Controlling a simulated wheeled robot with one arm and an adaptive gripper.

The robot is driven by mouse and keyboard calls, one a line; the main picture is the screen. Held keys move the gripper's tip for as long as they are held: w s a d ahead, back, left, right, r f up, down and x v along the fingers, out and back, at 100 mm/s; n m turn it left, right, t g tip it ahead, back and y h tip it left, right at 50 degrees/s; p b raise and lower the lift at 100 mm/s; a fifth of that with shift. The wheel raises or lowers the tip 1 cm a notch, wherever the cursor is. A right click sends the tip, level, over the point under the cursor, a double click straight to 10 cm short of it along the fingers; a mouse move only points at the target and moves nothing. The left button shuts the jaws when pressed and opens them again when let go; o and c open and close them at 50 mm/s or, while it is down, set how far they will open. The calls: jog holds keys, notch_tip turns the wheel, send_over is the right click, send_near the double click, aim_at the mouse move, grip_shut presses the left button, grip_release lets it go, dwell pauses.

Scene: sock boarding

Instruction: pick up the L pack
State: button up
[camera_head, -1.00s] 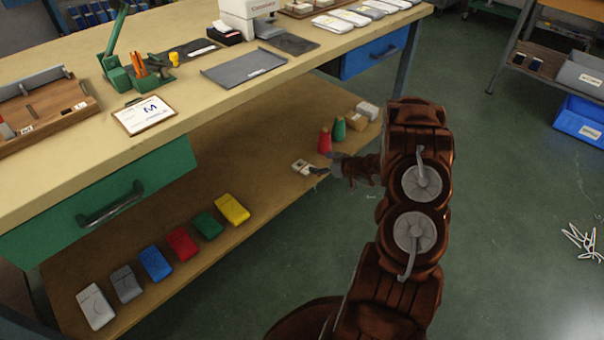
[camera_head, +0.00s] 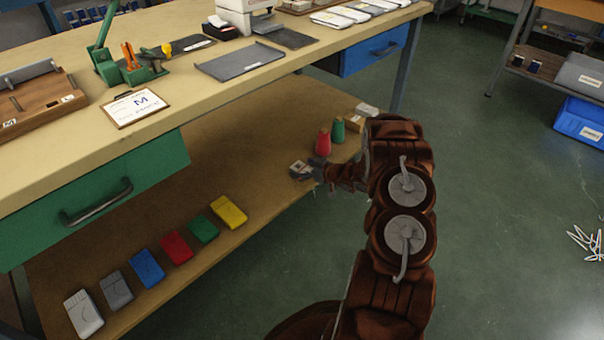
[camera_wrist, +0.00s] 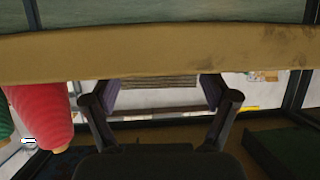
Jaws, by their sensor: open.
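A small pack (camera_head: 298,167) with a pale top and a dark mark lies on the lower shelf, near its front edge. Its letter is too small to read, so I cannot confirm that it is the L pack. My gripper (camera_head: 313,172) is right beside it, at its right side, and partly hides it. In the wrist view, my gripper (camera_wrist: 160,92) has its two fingers spread apart. A brown, striped block (camera_wrist: 155,82), probably this pack's side, shows between the fingertips. I cannot tell whether the fingers touch it.
Red (camera_head: 323,143) and green (camera_head: 338,130) cones stand just behind my gripper, with small boxes (camera_head: 352,123) beyond. Several coloured packs (camera_head: 176,246) line the shelf's left part. The worktop (camera_head: 230,92) overhangs the shelf (camera_head: 255,185). Open floor lies right.

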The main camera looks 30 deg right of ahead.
jog(key=shift+w+a, duration=0.1)
jog(key=shift+w, duration=0.2)
jog(key=c, duration=1.2)
jog(key=shift+c, duration=0.2)
